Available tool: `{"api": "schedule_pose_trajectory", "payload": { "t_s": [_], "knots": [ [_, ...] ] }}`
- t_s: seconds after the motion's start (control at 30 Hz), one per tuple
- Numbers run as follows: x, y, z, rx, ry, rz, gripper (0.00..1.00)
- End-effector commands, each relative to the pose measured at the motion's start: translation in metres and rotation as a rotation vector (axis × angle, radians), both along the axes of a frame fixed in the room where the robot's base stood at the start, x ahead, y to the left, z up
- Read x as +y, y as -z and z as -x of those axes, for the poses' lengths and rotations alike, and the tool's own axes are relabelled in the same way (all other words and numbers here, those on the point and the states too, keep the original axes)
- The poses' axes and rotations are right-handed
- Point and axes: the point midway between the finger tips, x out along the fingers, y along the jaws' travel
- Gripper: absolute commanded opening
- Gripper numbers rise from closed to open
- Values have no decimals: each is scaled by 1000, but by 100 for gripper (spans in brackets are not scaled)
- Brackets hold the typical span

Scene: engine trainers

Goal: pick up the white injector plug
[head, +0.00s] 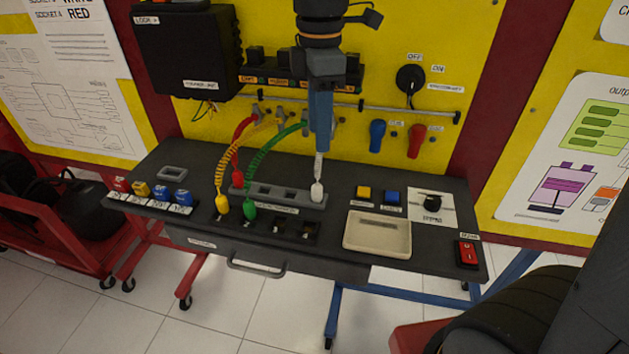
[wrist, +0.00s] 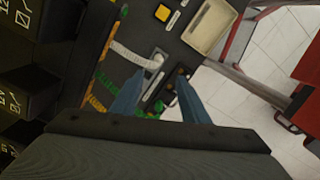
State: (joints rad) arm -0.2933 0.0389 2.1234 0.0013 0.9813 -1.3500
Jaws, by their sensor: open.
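The white injector plug (head: 317,191) stands at the right end of a grey slotted holder (head: 283,196) on the bench. Its pale coiled cable rises behind my gripper, which hides the upper part. My gripper (head: 321,149) points down above the plug, with its blue fingers apart and empty. In the wrist view the gripper (wrist: 161,76) shows its two fingers spread, and the white plug (wrist: 157,60) appears beyond the tips, roughly between them. The fingers do not appear to touch it.
A red plug (head: 235,175) stands near the holder's left end. Yellow (head: 222,205) and green (head: 250,210) plugs stand in front, with cables arching left of my gripper. A beige tray (head: 378,251) lies front right. Blue (head: 377,133) and red (head: 416,140) handles hang behind.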

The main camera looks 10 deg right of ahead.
Motion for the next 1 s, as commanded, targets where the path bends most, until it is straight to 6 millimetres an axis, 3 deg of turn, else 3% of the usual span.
{"api": "schedule_pose_trajectory", "payload": {
  "t_s": [0.17, 0.6, 0.87, 1.0],
  "knots": [
    [3, 10, 0, 9, -54, 2, 41],
    [3, 89, 0, 8, -50, 2, 41],
    [3, 106, 0, 6, -52, 1, 41],
    [3, 124, 1, 9, -52, 2, 41]
  ]
}}
